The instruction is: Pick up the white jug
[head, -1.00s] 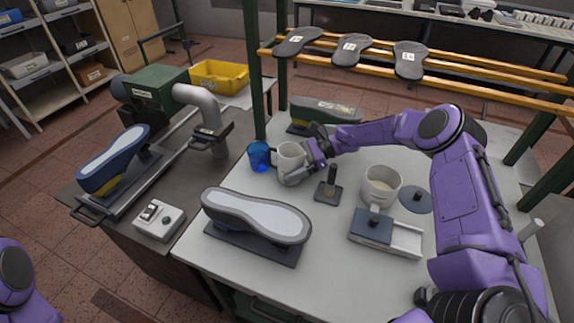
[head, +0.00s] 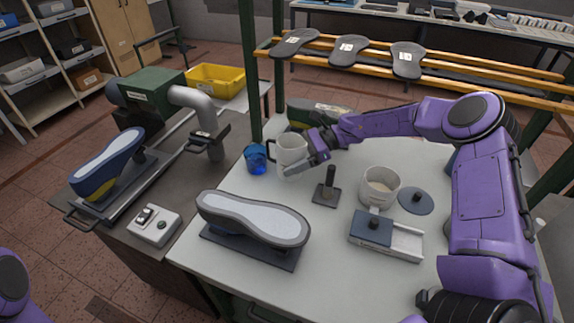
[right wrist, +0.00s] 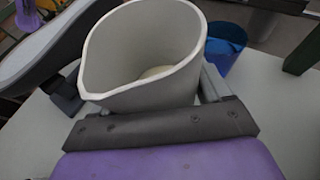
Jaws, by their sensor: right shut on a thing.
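The white jug (head: 291,148) is near the left back part of the white table, with its handle on the left. My right gripper (head: 306,158) is shut on it from the right and holds it seemingly a little above the tabletop. In the right wrist view the jug (right wrist: 135,85) fills the upper middle, with its mouth up and its spout toward the lower left. Its far side and base are hidden there. My left gripper is out of view; only part of my left arm shows at the lower left.
A blue cup (head: 256,159) stands close left of the jug. A shoe last (head: 254,218) lies in front, and another (head: 312,113) is behind. A dark-handled tool (head: 327,190), a white pot (head: 380,186) and a dark lid (head: 416,200) stand to the right.

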